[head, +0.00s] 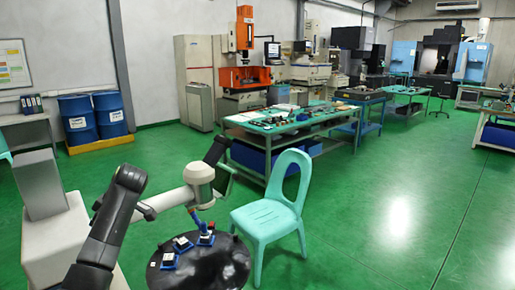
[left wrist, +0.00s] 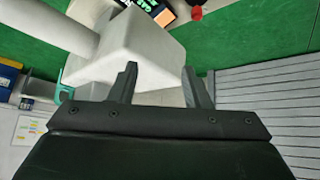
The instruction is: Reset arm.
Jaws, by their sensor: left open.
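My left gripper (left wrist: 159,70) shows in the left wrist view with two dark fingers spread apart and nothing between them. Beyond the fingers is a large white block (left wrist: 145,52), with a pale cylinder (left wrist: 55,25) to its left. In the head view a dark arm (head: 108,220) comes in from the lower left and bends near a cream arm section (head: 168,199). I cannot clearly make out the left fingers there. My right gripper is in neither view.
A round black top (head: 215,270) carries small blue and white items below the cream section. A turquoise chair (head: 268,213) stands right of it. Behind are a green worktable (head: 250,121) and blue drums (head: 109,113). Green floor on the right is clear.

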